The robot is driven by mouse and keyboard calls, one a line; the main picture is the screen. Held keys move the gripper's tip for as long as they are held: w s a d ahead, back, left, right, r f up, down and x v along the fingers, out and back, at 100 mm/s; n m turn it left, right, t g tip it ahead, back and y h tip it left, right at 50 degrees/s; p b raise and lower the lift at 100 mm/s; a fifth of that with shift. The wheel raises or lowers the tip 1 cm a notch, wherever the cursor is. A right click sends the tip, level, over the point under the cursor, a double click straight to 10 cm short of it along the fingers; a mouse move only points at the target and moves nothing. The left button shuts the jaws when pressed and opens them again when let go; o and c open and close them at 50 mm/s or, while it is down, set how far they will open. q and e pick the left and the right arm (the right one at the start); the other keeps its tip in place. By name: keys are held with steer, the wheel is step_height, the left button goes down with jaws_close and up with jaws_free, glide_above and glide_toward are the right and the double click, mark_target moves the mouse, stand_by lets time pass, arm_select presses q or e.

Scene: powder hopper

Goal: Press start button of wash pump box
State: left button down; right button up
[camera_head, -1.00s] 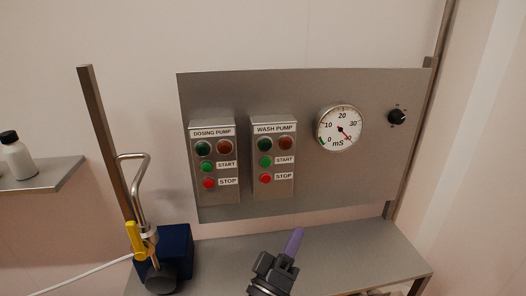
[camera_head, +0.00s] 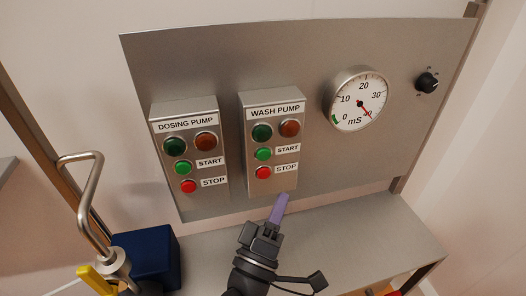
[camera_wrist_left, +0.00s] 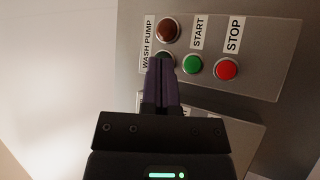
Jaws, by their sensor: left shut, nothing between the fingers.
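The wash pump box (camera_head: 285,190) is a grey box on the metal panel, with a WASH PUMP label, a dark green and an amber lamp on top, a green start button (camera_head: 263,154) and a red stop button (camera_head: 263,173). My left gripper (camera_head: 279,206) is shut and empty, its purple fingers pointing up just below the box in the head view. In the left wrist view the fingers (camera_wrist_left: 162,84) overlap the green lamp, beside the start button (camera_wrist_left: 192,65) and stop button (camera_wrist_left: 227,70). I cannot tell the gap to the box. My right gripper is not in view.
The similar dosing pump box (camera_head: 190,150) stands to the left. A round gauge (camera_head: 358,98) and a black knob (camera_head: 428,82) are on the panel at right. A bent metal handle (camera_head: 84,200) and blue block (camera_head: 150,255) stand at lower left. The shelf (camera_head: 370,235) below is mostly bare.

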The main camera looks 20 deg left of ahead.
mark_target(264, 155)
arm_select(q)
steer(key=w+a+b, duration=0.1)
steer(key=w, duration=0.1)
steer(key=w+a+b, duration=0.1)
steer(key=w+a, duration=0.1)
steer(key=w, duration=0.1)
steer(key=w+a, duration=0.2)
steer(key=shift+w+b, duration=0.2)
steer(key=shift+b, duration=0.2)
stand_by(0.8)
stand_by(0.9)
steer(key=shift+w+a, duration=0.2)
steer(key=shift+w, duration=0.15)
